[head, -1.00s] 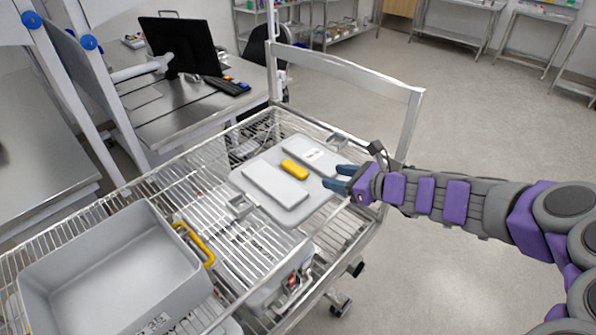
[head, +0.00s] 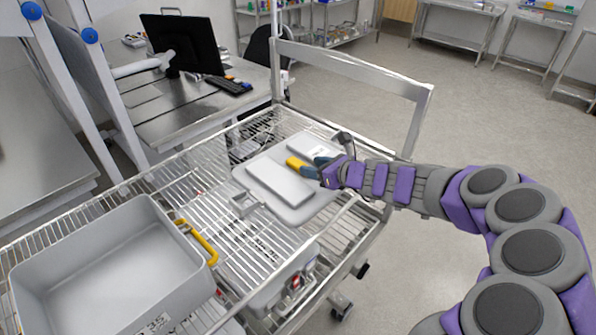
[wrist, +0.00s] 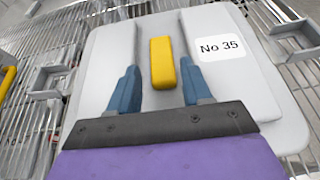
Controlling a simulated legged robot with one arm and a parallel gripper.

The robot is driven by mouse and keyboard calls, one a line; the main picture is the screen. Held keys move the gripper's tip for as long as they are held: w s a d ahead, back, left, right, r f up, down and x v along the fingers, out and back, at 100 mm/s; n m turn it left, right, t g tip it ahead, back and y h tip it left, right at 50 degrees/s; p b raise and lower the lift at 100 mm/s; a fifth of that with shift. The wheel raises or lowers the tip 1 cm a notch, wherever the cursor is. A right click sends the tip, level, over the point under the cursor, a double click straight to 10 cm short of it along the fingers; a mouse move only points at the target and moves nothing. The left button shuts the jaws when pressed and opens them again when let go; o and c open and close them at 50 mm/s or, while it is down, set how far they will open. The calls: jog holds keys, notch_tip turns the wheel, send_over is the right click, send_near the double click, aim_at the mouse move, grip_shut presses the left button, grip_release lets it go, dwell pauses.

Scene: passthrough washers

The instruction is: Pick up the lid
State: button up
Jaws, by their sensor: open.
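The lid (head: 247,183) is a flat light-grey plate with raised panels and a yellow handle (head: 298,163). It lies on the wire shelf of the cart. My gripper (head: 314,164) is over the lid at the handle. In the wrist view my open gripper (wrist: 162,75) has one finger on each side of the yellow handle (wrist: 162,63), with gaps between fingers and handle. A "No 35" label (wrist: 220,47) shows on the lid (wrist: 262,95). In the head view my gripper hides the handle's right end.
A grey open bin (head: 110,270) with a yellow handle (head: 198,242) stands on the cart (head: 225,150) at the lower left. A metal push-bar frame (head: 350,68) rises at the cart's far end. A desk with a monitor (head: 182,45) stands behind.

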aim_at(299, 165)
jog(key=shift+w+a+f, duration=0.2)
jog(key=shift+a, duration=0.1)
jog(key=shift+w+a+f+b, duration=0.15)
jog(key=shift+w+f+b, duration=0.2)
jog(key=shift+w+b, duration=0.15)
jog(key=shift+b+x, duration=0.45)
jog(key=shift+x, duration=0.55)
jog(key=shift+w+a+f, duration=0.1)
jog(key=shift+w+a, duration=0.1)
jog(key=shift+a, duration=0.35)
jog(key=shift+o, duration=0.3)
jog(key=shift+a+f, duration=0.1)
jog(key=shift+a, duration=0.1)
